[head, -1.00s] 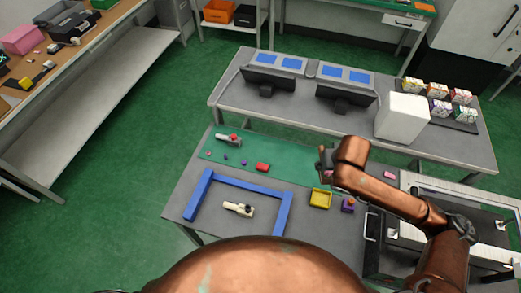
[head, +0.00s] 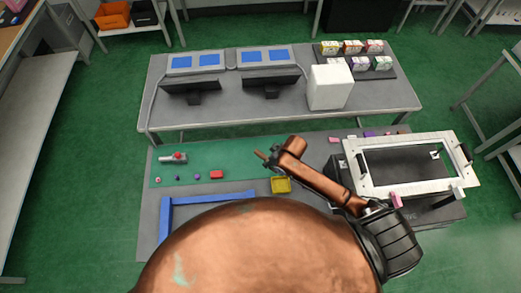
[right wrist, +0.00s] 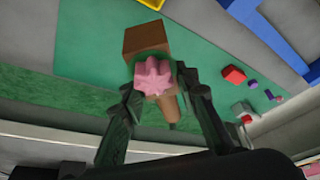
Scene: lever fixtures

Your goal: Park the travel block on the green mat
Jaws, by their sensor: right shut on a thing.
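The green mat (head: 226,158) covers the back strip of the near table; it also shows in the right wrist view (right wrist: 205,58). My right gripper (head: 271,162) is over the mat, near the yellow tray. In the right wrist view my right gripper (right wrist: 157,88) is shut on a pink star-shaped knob (right wrist: 154,76). A brown block (right wrist: 147,38) and a brown rounded piece (right wrist: 168,108) show beside the knob and seem joined to it. I cannot tell whether this is the travel block, or whether it touches the mat. My left gripper is not in view.
A yellow tray (head: 281,185), red block (head: 216,175) and grey fixture with a red knob (head: 173,158) are nearby. A blue frame (head: 210,197) stands in front, partly hidden. A white-framed fixture (head: 357,177) is at right. Monitors and a white box (head: 330,87) stand behind.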

